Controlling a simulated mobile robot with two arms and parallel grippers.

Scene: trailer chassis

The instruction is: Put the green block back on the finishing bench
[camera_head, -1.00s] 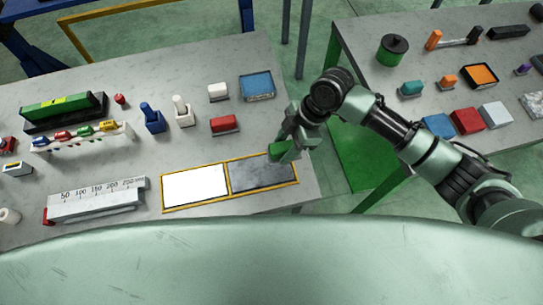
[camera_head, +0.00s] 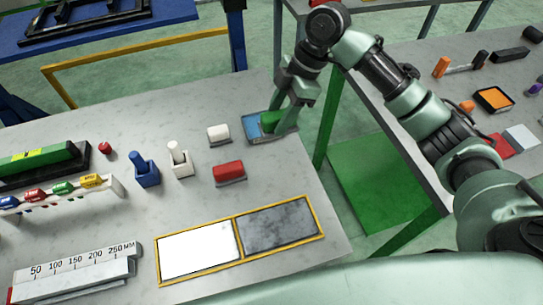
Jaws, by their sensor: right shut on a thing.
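My right gripper (camera_head: 285,112) is shut on the green block (camera_head: 269,119). The block is at the blue pad (camera_head: 252,128), near the right edge of the grey bench (camera_head: 130,120). The block covers part of the pad; I cannot tell whether it touches it. The gripper's fingers hide part of the block. My left gripper is not in view.
A red block (camera_head: 228,171) and a white block (camera_head: 218,133) stand left of the pad. A yellow-framed panel (camera_head: 276,226), half white and half grey, lies empty in front. Blue (camera_head: 147,175) and white (camera_head: 179,161) holders stand further left. Another table (camera_head: 420,170) is right.

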